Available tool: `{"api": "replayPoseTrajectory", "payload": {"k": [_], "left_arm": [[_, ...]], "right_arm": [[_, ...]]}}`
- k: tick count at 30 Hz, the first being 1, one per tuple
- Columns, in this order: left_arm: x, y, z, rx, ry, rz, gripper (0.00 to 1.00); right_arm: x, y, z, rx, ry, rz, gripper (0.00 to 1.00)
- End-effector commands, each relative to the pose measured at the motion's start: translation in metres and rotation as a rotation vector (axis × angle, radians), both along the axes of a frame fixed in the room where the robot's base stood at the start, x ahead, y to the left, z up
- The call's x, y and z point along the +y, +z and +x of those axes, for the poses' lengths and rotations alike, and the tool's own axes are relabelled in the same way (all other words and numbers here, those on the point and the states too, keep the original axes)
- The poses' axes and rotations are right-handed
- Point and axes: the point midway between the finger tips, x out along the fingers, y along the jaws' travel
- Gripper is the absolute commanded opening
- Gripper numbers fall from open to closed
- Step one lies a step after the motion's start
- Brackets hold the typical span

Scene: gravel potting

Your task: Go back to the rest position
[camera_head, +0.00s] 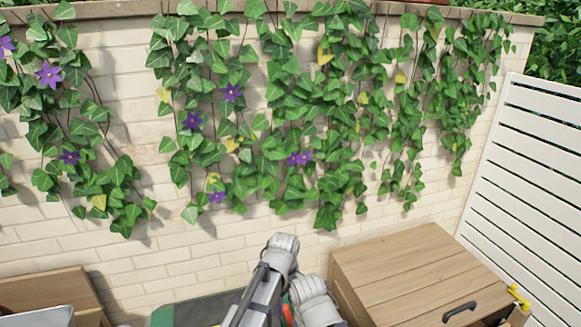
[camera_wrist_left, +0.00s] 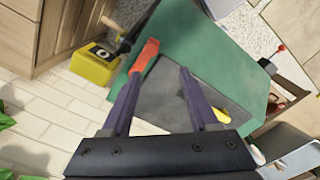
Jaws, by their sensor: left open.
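My left arm's grey links (camera_head: 280,255) reach up in the lower middle of the head view; the fingertips cannot be made out there. In the left wrist view my left gripper (camera_wrist_left: 157,84) is open, its two dark fingers apart with nothing held between them. Beyond the fingers lies a green mat (camera_wrist_left: 205,38) with a dark grey area (camera_wrist_left: 165,100). A tool with an orange-red handle (camera_wrist_left: 146,55) lies near the left fingertip; I cannot tell whether they touch. My right gripper is in neither view.
A yellow box (camera_wrist_left: 95,65) stands beside the mat. A wooden cabinet (camera_head: 400,265) with a black handle stands right of the arm, a wooden box (camera_head: 45,288) at far left. A pale brick wall (camera_head: 200,265) with ivy (camera_head: 290,100) is behind; a white slatted fence (camera_head: 530,170) is right.

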Motion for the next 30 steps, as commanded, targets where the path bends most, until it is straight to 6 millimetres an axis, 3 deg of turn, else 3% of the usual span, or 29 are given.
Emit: {"api": "replayPoseTrajectory", "payload": {"k": [6,15,25,30], "left_arm": [[0.074,0.0,-0.033,-0.026,-0.382,0.005,0.6],[0.125,0.0,-0.058,-0.047,-0.738,0.022,0.6],[0.159,0.001,-0.083,-0.059,-0.993,0.042,0.6],[0.128,-0.021,-0.091,-0.024,-1.078,0.046,0.6]], "right_arm": [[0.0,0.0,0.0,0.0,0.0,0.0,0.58],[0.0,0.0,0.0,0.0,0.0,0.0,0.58],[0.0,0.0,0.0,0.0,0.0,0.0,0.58],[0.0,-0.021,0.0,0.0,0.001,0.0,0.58]]}}
